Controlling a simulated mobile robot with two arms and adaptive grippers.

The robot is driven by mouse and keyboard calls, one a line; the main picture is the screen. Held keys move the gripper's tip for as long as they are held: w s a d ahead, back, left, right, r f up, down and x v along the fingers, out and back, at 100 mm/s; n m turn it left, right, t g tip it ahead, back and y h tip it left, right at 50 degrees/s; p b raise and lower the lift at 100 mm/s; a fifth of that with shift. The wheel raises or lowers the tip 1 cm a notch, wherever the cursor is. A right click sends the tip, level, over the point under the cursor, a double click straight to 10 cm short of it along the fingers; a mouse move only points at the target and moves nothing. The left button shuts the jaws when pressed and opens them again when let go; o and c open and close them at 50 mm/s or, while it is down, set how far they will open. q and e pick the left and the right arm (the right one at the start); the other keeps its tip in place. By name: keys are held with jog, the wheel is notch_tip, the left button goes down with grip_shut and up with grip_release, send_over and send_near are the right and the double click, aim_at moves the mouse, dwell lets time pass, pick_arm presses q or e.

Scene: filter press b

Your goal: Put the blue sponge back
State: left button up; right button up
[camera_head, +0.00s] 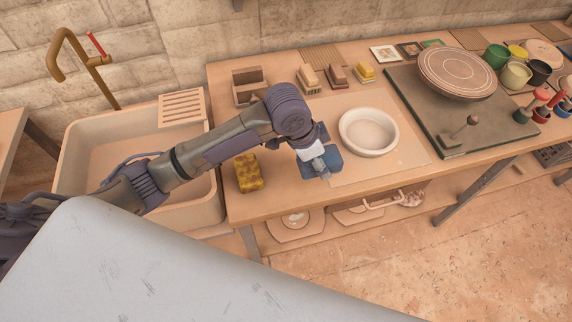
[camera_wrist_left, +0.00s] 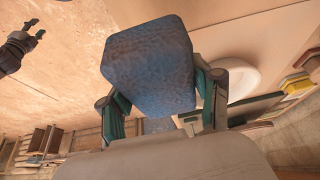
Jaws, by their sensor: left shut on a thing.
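The blue sponge (camera_head: 333,157) is in my left gripper (camera_head: 319,164), held over the wooden table just left of the white round bowl. In the left wrist view the sponge (camera_wrist_left: 150,65) fills the space between the two fingers of my left gripper (camera_wrist_left: 162,92), which is shut on it. In the head view the arm hides part of the table behind the sponge, and I cannot tell whether the sponge touches the surface. My right gripper (camera_wrist_left: 32,38) shows small at the upper left of the left wrist view, with its fingers apart and empty.
A yellow sponge (camera_head: 249,173) lies on the table's left end, beside the sink (camera_head: 84,165). The white bowl (camera_head: 369,132) stands close right of the held sponge. A wooden box (camera_head: 249,86) and several brushes stand behind. A dark board (camera_head: 445,112) carries a round plate.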

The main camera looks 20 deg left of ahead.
pick_arm(q)
jog(key=p, duration=0.2)
send_over(295, 167)
jog(key=f, duration=0.4)
jog(key=shift+s+a+f, duration=0.3)
jog(key=shift+s+a, duration=0.05)
jog(key=shift+w+a+f, duration=0.1)
jog(key=shift+a+f, duration=0.05)
jog(key=shift+f, duration=0.05)
notch_tip(295, 167, down, 3)
jog(key=shift+f+p, duration=0.15)
jog(key=shift+p, duration=0.15)
jog(key=shift+f, duration=0.35)
pick_arm(e)
notch_tip(295, 167, up, 3)
pick_arm(q)
jog(key=shift+f, duration=0.1)
jog(key=o, duration=1)
pick_arm(e)
jog(key=shift+a, duration=0.1)
